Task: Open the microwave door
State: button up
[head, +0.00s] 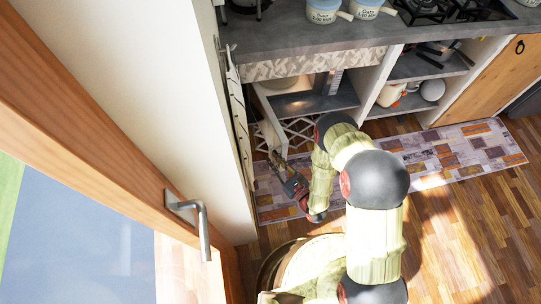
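What looks like the microwave (328,82) sits in the left compartment under the counter, with a pale body and a dark, shiny surface in front. A narrow pale panel (268,116) stands out from its left side towards me and may be its door, swung out. My gripper (277,158) is low in front of this compartment, at the near end of that panel, pointing up and left in the picture. Its fingers are small and overlap the panel's edge, so I cannot tell whether they touch it or are open or shut.
A pale wall and a wooden-framed glass door with a metal handle (203,228) fill the left. A patterned rug (460,152) lies along the counter (300,38). Open wooden floor (460,230) lies to the right.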

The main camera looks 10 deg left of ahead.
jog(key=v, duration=0.9)
jog(key=shift+d, duration=0.1)
